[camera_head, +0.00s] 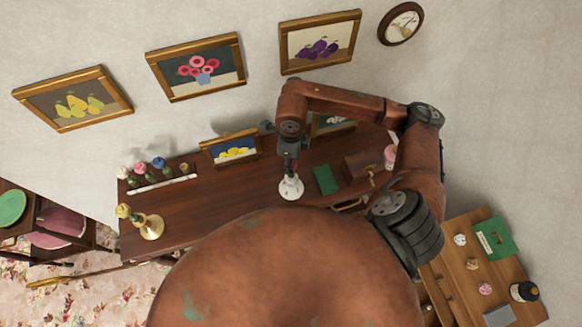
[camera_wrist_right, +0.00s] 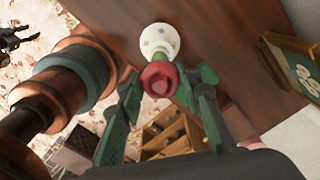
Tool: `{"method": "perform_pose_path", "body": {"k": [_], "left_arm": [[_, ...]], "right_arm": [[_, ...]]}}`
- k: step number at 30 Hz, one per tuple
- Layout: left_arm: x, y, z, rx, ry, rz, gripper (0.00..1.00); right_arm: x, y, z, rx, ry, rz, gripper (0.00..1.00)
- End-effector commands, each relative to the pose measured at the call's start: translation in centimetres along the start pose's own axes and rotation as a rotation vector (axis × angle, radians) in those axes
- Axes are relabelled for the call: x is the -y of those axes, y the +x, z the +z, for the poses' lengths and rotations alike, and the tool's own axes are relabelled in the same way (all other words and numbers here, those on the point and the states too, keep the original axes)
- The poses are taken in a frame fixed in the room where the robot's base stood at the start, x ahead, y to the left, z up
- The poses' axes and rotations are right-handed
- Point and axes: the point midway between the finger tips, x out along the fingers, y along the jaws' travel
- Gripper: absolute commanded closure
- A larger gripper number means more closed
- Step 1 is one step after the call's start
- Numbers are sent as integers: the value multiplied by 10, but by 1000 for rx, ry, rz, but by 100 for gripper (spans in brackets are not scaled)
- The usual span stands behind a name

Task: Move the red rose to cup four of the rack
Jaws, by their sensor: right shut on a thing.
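The red rose (camera_wrist_right: 160,78) shows its bloom between the green fingers of my right gripper (camera_wrist_right: 158,84), which is shut on it. A white vase (camera_wrist_right: 158,40) with a small floral pattern stands directly beyond the bloom. In the head view my right gripper (camera_head: 289,166) points down just above this white vase (camera_head: 291,188); the rose is hidden there. The rack (camera_head: 161,184) is at the left back of the desk, with white, pink and blue blooms and a brass cup (camera_head: 184,167) without a bloom at its right end. My left gripper (camera_wrist_right: 20,38) shows small and dark at the wrist view's edge.
A gold vase (camera_head: 151,227) with a yellow bloom (camera_head: 122,211) stands at the desk's left front. A framed lemon picture (camera_head: 231,148) stands behind, between rack and gripper. A green book (camera_head: 326,180) and brown box (camera_head: 362,168) lie right. The desk between rack and white vase is clear.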

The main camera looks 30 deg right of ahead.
Motion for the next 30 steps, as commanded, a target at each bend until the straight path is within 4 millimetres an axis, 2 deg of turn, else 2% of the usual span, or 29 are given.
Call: {"method": "perform_pose_path", "body": {"k": [30], "left_arm": [[0, -5, 0, 0, 0, 0, 60]], "right_arm": [[0, -17, 0, 0, 0, 0, 85]]}}
